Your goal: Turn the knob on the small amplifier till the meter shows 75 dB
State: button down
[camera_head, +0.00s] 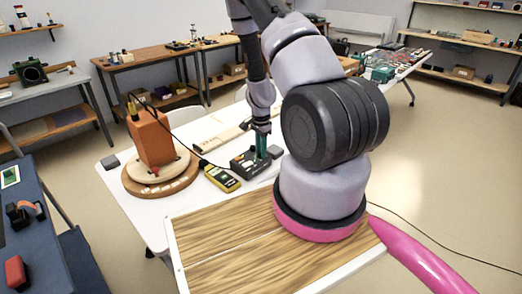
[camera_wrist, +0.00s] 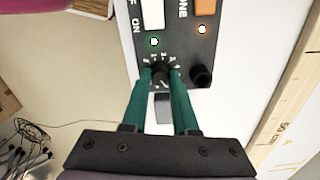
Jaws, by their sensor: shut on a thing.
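The small dark amplifier (camera_head: 243,165) sits on the white table. In the wrist view its black panel (camera_wrist: 183,50) carries a dial knob (camera_wrist: 161,69) ringed by white marks. My gripper (camera_wrist: 160,80) has its two green fingers on either side of this knob, shut on it. In the head view my gripper (camera_head: 263,150) reaches down onto the amplifier, and the knob is hidden there. The yellow meter (camera_head: 222,178) lies on the table left of the amplifier. Its display is too small to read.
A second black knob (camera_wrist: 202,76) stands close right of my fingers. A white switch (camera_wrist: 153,14) and an orange switch (camera_wrist: 205,6) are above. An orange speaker box (camera_head: 150,137) stands on a round wooden base (camera_head: 128,181) at left. A wooden ruler-like strip (camera_wrist: 284,94) lies at right.

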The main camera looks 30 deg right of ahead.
jog(key=c, duration=0.7)
grip_release()
jog(key=shift+r, duration=0.1)
notch_tip(320, 180, up, 11)
jog(key=shift+f, duration=0.15)
